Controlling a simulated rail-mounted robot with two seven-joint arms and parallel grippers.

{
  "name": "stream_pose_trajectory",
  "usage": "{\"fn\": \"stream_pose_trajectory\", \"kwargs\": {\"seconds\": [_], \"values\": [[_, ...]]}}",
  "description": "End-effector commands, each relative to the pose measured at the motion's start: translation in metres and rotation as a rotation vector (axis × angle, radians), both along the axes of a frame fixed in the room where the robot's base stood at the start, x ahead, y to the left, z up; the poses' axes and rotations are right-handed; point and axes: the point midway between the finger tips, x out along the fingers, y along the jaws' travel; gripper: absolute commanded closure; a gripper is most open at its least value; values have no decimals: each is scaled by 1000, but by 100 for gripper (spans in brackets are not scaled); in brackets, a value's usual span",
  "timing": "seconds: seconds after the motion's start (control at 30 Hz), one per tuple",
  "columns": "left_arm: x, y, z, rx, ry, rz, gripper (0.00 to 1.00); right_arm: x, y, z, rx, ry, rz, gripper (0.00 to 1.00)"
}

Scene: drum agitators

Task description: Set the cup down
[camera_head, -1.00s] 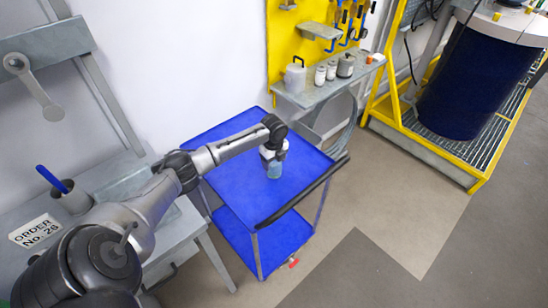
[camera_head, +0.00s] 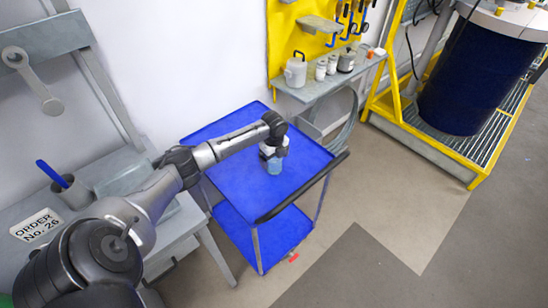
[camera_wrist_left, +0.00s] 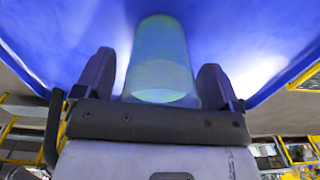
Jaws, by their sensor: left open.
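The cup (camera_head: 274,168) is a small translucent light-blue cup at the blue cart's top (camera_head: 222,141). In the left wrist view the cup (camera_wrist_left: 160,62) stands out from between the two fingers, with the blue surface behind it. My left gripper (camera_head: 273,157) reaches over the cart from the left and points down. In the left wrist view its fingers (camera_wrist_left: 157,85) are open, one on each side of the cup, with a narrow gap at each side. The cup looks upright; its contact with the cart top is hard to make out. My right gripper is not in view.
The cart top around the cup is clear, with a black handle (camera_head: 303,187) along its right edge. A grey shelf (camera_head: 331,80) with several containers stands behind it. A grey bench (camera_head: 40,207) is at the left. A dark blue drum (camera_head: 470,75) stands at the right.

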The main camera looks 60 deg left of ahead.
Motion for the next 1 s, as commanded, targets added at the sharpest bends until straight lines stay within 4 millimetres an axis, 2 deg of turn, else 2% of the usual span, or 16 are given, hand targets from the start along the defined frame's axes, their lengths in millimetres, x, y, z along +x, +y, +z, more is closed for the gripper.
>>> {"fn": "stream_pose_trajectory", "kwargs": {"seconds": [0.17, 0.5, 0.7, 1.0], "values": [[0, 1, 12, 0, -2, 0, 11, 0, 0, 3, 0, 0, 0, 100], [1, 1, 74, 2, -3, -1, 11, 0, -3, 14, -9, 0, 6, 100], [1, 0, 103, 1, -2, 0, 11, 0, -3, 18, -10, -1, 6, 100], [0, 0, 122, -1, 0, 0, 11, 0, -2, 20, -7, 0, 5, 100]]}}
